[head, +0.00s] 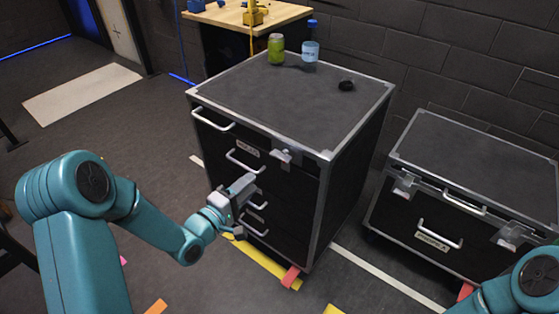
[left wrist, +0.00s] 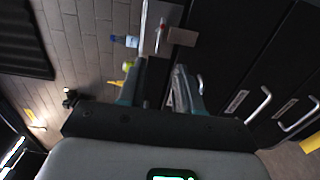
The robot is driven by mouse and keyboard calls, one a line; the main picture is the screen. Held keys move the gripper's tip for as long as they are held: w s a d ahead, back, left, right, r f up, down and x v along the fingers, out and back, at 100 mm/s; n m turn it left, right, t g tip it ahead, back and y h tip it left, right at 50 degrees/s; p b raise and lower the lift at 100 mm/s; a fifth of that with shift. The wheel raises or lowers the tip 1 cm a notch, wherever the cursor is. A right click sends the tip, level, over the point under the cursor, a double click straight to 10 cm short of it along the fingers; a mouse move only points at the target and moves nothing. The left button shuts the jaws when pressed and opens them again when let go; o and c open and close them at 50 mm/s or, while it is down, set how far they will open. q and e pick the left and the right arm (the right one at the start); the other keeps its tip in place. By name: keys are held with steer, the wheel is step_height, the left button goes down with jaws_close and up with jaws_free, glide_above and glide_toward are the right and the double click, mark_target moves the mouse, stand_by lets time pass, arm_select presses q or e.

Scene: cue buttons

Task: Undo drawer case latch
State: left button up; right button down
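The black drawer case (head: 262,185) with metal edges stands in the middle of the head view. Its latch (head: 286,157) is a small silver fitting on the front, just under the top edge. In the left wrist view, turned sideways, a grey plate that looks like this latch (left wrist: 182,37) shows beyond the fingers. My left gripper (head: 245,186) is in front of the case, below and left of the latch and apart from it. Its two fingers (left wrist: 160,85) are spread with nothing between them. My right arm (head: 535,285) shows at the lower right, its gripper out of frame.
A green jar (head: 276,49), a blue-capped bottle (head: 310,52) and a small black object (head: 346,85) stand on the case top. A lower black case (head: 465,190) with latches is at the right. A wooden table (head: 250,14) is behind.

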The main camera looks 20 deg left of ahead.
mark_target(278, 159)
arm_select(q)
steer(key=p+x, duration=0.1)
steer(key=x, duration=1.1)
steer(key=shift+w+d, duration=0.1)
steer(key=shift+w, duration=0.1)
jaws_close()
